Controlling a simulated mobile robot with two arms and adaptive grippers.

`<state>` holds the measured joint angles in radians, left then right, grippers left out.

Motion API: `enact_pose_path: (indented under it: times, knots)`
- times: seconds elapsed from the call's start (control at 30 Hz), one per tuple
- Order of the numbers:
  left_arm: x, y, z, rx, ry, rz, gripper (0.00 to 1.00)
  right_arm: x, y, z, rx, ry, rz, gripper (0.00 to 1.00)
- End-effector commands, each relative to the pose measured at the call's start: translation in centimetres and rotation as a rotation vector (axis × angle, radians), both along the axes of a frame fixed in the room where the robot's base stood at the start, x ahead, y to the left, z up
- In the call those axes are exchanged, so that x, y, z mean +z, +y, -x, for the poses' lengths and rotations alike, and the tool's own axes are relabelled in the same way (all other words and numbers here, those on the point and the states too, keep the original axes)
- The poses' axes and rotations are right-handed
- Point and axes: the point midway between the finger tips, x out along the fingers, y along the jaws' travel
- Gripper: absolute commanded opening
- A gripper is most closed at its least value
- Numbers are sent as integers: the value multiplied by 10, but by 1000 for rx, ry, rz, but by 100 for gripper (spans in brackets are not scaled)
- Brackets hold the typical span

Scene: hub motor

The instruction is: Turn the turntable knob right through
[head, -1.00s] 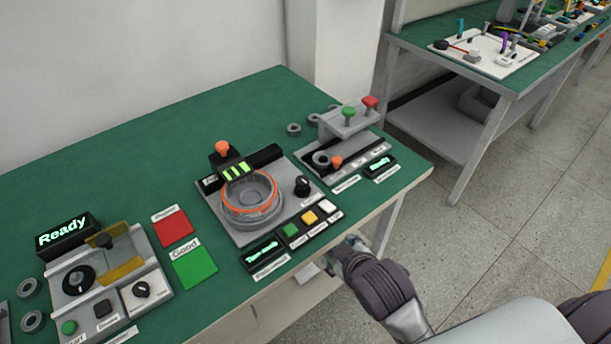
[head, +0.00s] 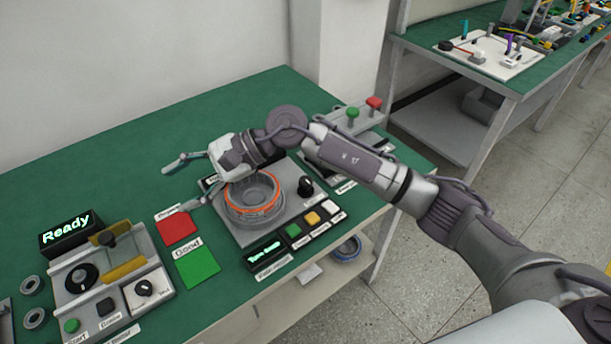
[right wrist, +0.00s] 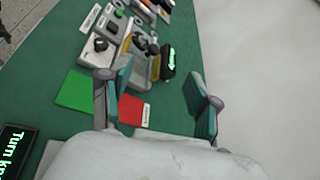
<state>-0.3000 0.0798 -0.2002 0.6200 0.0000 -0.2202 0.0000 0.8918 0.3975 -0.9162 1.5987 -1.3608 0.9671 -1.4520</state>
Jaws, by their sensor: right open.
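The turntable station (head: 285,222) stands in the middle of the green bench, with a grey round part with an orange ring (head: 254,205) on it. A black knob (head: 306,187) sits at its right side, uncovered. The station's display (head: 264,256) shows green text, seemingly "Turn knob"; its edge shows in the right wrist view (right wrist: 14,150). My right gripper (head: 180,184) is open and empty, above the bench to the left of the round part and away from the knob. Its spread fingers (right wrist: 160,105) show in the right wrist view. My arm hides the back of the station. My left gripper is out of view.
Green (head: 198,268) and red (head: 177,230) pads lie left of the station. A tester with a "Ready" display (head: 66,230) stands at the far left. Green, yellow and white buttons (head: 313,218) line the station's front. My forearm crosses over another station at the right.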

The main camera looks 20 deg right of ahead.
Motion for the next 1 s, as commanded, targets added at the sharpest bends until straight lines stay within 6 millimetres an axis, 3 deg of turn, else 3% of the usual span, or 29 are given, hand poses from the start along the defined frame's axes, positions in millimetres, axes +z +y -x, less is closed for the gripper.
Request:
enact_pose_path:
  times: [0.1, 0.17, 0.2, 0.3, 0.4, 0.53, 0.67, 1.0]
  knots:
    - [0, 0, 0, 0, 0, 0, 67, -33, -70, -36, 175, -262, 452, 61]
    - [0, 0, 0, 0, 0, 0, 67, -38, -113, -53, 253, -332, 654, 61]
    - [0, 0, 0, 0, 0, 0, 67, -37, -141, -63, 298, -359, 773, 61]
    - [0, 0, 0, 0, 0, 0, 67, -25, -200, -79, 380, -379, 1002, 61]
    - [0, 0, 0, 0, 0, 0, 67, -12, -235, -84, 426, -367, 1128, 61]
    - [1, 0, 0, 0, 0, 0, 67, -11, -249, -85, 448, -356, 1178, 61]
    - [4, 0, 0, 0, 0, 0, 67, -26, -249, -85, 451, -354, 1176, 61]
    - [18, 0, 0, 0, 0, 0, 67, -97, -247, -84, 450, -353, 1172, 61]
